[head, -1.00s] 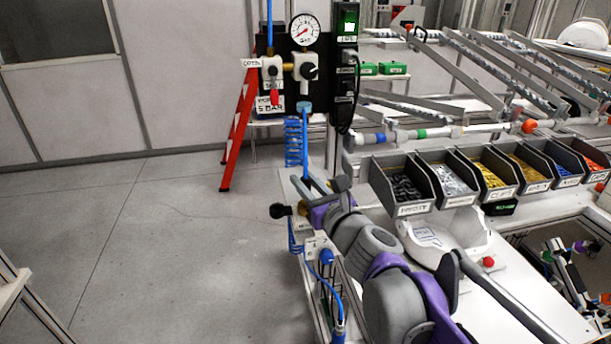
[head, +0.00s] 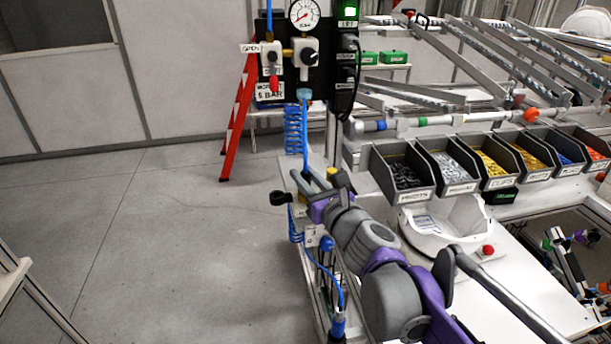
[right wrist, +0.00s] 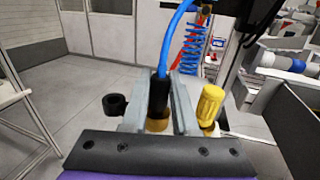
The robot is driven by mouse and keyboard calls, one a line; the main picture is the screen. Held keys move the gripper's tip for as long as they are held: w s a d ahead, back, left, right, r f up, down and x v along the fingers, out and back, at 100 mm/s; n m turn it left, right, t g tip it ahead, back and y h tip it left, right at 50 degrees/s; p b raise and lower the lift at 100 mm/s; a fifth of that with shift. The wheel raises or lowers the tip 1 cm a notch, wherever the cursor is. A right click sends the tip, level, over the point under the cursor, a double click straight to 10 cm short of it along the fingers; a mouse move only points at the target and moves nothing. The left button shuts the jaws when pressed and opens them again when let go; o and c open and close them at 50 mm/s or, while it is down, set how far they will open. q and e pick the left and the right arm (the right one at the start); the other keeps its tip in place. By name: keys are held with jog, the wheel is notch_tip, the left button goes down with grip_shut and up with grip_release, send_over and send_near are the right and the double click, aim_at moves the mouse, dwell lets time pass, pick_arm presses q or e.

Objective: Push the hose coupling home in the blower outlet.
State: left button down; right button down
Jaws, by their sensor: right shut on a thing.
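My right gripper (head: 311,182) is beside the bench at the near end of the blue coiled hose. In the right wrist view its two grey fingers (right wrist: 168,98) are shut on the hose coupling (right wrist: 158,95), a black sleeve with a brass part (right wrist: 158,124) below it. A blue hose (right wrist: 174,38) leaves the coupling's top, and the sleeve looks roughly upright. I cannot pick out the blower outlet; the fingers and gripper body cover what lies under the coupling. My left gripper is not in view.
A yellow handle (right wrist: 210,104) stands just right of the fingers, and a black ring-ended part (right wrist: 115,105) lies left. A panel with a gauge (head: 304,14) and valves is behind. Parts bins (head: 400,175) line the bench at right.

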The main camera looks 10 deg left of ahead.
jog(key=c, duration=0.6)
grip_release()
jog(key=shift+s+d, duration=0.1)
